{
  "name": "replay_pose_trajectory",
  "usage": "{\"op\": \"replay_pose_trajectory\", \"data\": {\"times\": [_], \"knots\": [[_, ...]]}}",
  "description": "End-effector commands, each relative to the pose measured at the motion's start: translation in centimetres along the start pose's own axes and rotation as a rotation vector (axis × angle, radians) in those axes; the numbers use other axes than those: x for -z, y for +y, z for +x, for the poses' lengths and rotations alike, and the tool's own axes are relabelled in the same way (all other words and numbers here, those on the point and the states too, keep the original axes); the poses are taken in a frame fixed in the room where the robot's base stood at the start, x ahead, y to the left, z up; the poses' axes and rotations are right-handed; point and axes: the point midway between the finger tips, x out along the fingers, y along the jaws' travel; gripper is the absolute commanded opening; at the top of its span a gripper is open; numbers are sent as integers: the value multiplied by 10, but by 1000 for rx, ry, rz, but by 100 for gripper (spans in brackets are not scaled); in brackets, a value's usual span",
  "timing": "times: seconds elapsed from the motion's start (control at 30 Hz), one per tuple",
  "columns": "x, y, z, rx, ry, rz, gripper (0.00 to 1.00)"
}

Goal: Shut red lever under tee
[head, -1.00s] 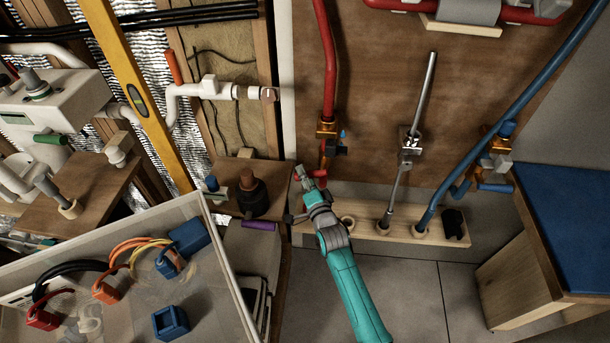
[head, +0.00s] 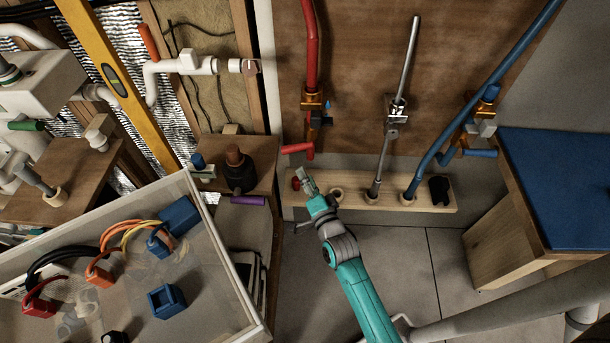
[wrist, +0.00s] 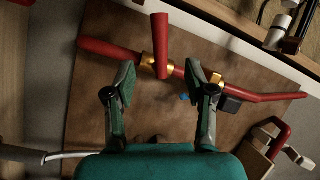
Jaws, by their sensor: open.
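The red lever (head: 298,149) sticks out sideways at the lower end of the red pipe, below the brass tee (head: 313,103). In the wrist view the red lever (wrist: 161,45) stands across the red pipe by a brass fitting, and the tee (wrist: 214,80) is to its right. My gripper (head: 305,177) is open and empty, just below the lever in the head view. In the wrist view the lever shows between the two fingertips of my gripper (wrist: 160,74). No contact shows, and the depth between them is hard to tell.
A grey pipe (head: 404,70) and a blue pipe (head: 510,60) stand to the right, rising from a wooden block (head: 440,205). A blue-topped bench (head: 565,185) is at the right. A clear-walled bin (head: 230,290) with cables is at the lower left. Bare floor lies between.

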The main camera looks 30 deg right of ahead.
Motion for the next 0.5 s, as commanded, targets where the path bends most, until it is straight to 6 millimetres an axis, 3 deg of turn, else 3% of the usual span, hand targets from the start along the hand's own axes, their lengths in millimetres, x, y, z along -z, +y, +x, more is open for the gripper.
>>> {"op": "replay_pose_trajectory", "data": {"times": [0.1, 0.3, 0.33, 0.5], "knots": [[0, 0, 0, 0, 0, 0, 55], [-9, -8, 2, 40, 1, 99, 5], [-12, -11, 3, 56, 2, 144, 0], [-31, -28, 5, 163, 36, 535, 0]]}}
